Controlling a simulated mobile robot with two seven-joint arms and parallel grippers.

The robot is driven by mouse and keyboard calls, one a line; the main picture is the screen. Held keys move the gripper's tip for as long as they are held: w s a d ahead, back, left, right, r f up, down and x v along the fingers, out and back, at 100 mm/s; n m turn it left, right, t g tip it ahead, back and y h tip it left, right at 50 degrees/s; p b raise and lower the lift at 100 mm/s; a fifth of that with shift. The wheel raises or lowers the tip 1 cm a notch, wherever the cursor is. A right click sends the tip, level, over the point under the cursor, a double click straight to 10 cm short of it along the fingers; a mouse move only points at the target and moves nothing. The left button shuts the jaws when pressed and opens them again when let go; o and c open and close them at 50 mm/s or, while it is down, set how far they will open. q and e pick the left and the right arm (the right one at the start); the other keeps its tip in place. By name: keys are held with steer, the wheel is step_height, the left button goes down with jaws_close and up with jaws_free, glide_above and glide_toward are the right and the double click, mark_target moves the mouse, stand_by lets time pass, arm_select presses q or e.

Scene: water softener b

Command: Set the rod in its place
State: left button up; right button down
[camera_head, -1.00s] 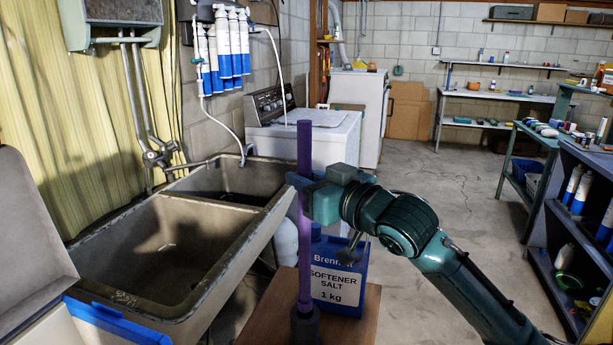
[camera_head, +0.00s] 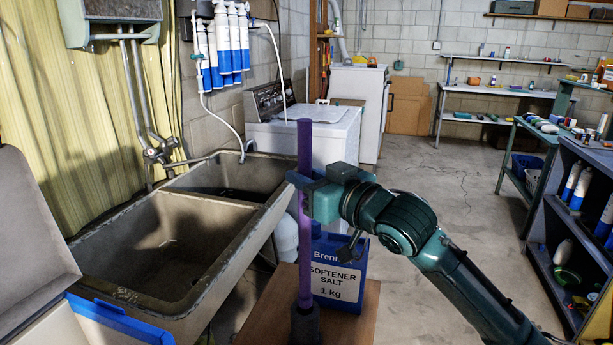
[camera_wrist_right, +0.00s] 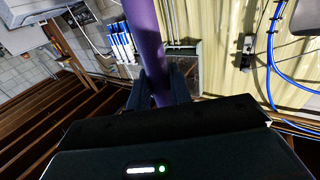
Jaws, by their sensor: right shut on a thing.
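A purple rod (camera_head: 305,240) stands upright over the wooden table top, its lower end at a dark round holder (camera_head: 305,322). I cannot tell how deep it sits in the holder. My right gripper (camera_head: 303,187) is shut on the rod at its upper middle, and the rod's top rises above the fingers. In the right wrist view the rod (camera_wrist_right: 146,45) runs between the two dark fingers (camera_wrist_right: 160,90). My left gripper is not in view.
A blue softener salt box (camera_head: 338,283) stands on the wooden table (camera_head: 262,320) right behind the rod. A double stone sink (camera_head: 160,250) is at the left. A dark shelf (camera_head: 575,230) is at the right. The floor between is clear.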

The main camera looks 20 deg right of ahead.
mark_target(309, 234)
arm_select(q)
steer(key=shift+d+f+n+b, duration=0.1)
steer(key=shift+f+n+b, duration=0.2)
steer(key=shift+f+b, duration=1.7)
arm_select(e)
steer(key=shift+f+b, duration=0.3)
steer(key=shift+f, duration=3.7)
arm_select(q)
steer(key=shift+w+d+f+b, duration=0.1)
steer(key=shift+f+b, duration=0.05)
steer(key=shift+b, duration=0.65)
arm_select(e)
steer(key=shift+f, duration=1.45)
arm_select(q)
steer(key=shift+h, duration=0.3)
arm_select(e)
steer(key=c, duration=1.2)
jaws_free()
steer(key=shift+f, duration=0.1)
